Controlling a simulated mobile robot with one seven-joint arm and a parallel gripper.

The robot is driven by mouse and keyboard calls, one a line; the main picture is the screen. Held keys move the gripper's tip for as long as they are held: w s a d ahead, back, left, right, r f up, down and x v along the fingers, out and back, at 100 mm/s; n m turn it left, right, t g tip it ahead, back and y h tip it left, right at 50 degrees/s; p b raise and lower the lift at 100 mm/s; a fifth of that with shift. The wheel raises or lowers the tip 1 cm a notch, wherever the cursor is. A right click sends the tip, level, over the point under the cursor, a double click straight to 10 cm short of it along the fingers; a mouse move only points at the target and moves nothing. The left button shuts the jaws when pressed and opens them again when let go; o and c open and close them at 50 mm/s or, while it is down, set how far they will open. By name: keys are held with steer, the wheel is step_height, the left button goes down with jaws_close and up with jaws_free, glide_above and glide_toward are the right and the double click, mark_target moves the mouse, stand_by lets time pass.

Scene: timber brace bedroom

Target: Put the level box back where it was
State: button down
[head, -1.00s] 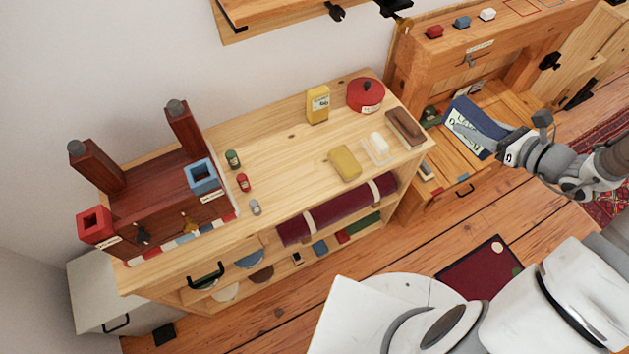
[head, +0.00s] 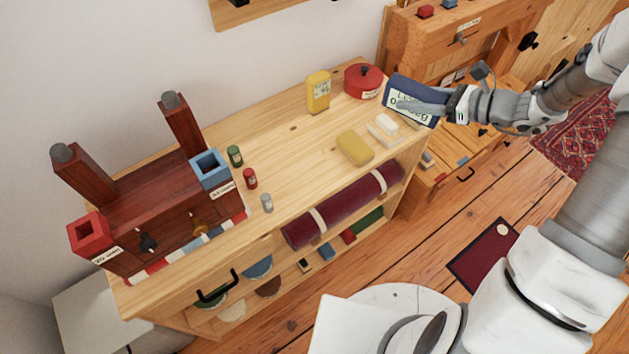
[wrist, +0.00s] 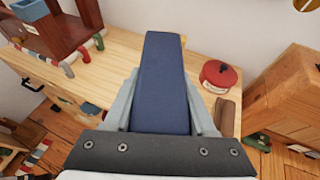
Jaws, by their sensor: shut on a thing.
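The level box, a dark blue box (head: 424,87) with a white printed label, is in my gripper (head: 420,108). My gripper is shut on it and holds it tilted above the right end of the wooden shelf unit's top (head: 290,145). In the wrist view the box (wrist: 162,75) stretches away between the two grey fingers of my gripper (wrist: 163,105). I cannot tell whether the box touches anything below. In the head view it hides the brown block (wrist: 226,116), which shows in the wrist view.
A red pot (head: 363,81), yellow bottle (head: 318,92), yellow block (head: 354,148) and white block (head: 386,124) are near the box. Small bottles and a dark red wooden model (head: 155,200) stand left. The shelf top's middle is clear. A wooden bench (head: 450,38) stands right.

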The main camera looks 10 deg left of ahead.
steer(key=w+a+f+n+g+y+b, duration=0.15)
steer(key=a+f+n+g+b, duration=0.4)
steer(key=a+f+b, duration=0.65)
steer(key=shift+m+h, duration=0.25)
steer(key=s+a+f+b, duration=0.1)
steer(key=s+a+b, duration=0.1)
steer(key=s, duration=0.1)
steer(key=s+a+f+b, duration=0.1)
steer(key=s+a+b, duration=0.1)
steer(key=a+b, duration=0.1)
steer(key=s+a+f+b, duration=0.1)
steer(key=s+a+b, duration=0.1)
steer(key=s, duration=0.1)
steer(key=shift+s+a+f+b, duration=0.35)
steer(key=shift+a+f+b, duration=0.05)
steer(key=shift+f+b, duration=0.9)
steer(key=shift+f, duration=1.1)
steer(key=shift+f, duration=0.2)
steer(key=shift+c, duration=1.1)
jaws_free()
steer(key=shift+r, duration=0.15)
